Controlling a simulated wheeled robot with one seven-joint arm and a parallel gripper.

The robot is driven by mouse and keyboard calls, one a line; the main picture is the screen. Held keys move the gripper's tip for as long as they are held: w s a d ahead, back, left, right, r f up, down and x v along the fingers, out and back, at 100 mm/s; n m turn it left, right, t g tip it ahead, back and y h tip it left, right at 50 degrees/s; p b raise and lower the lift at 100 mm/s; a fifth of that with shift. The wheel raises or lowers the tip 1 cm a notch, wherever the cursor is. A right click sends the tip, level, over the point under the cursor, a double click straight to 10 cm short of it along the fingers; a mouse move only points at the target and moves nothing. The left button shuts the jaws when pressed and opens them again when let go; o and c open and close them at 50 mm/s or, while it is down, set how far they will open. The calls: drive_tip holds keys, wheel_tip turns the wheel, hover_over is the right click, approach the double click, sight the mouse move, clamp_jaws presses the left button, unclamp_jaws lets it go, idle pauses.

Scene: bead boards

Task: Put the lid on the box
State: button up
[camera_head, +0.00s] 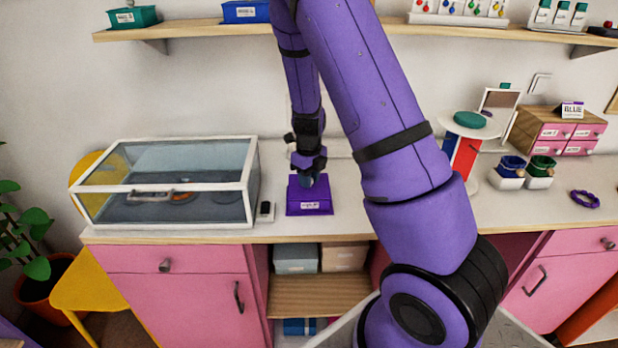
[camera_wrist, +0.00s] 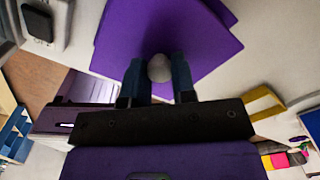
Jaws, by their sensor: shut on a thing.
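A purple box (camera_head: 309,207) with a white label on its front stands on the white counter, right of the glass-topped case. My gripper (camera_head: 308,180) is directly over it, pointing down. In the wrist view my gripper (camera_wrist: 158,76) is shut on the grey round knob (camera_wrist: 159,67) of a flat purple lid (camera_wrist: 165,25). The lid is at the box's top in the head view, but my fingers partly cover it. I cannot tell whether it rests on the rim or hangs just above it.
A glass-topped case (camera_head: 170,215) stands left of the box, with a small black-topped device (camera_head: 265,211) between them. A shelf (camera_head: 200,30) runs along the wall above. To the right stand a round-topped stand (camera_head: 467,122), cups (camera_head: 511,168) and a purple bead ring (camera_head: 585,199).

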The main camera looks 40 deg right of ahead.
idle(0.4)
drive_tip(key=o, duration=1.4)
drive_tip(key=shift+r, duration=4)
clamp_jaws()
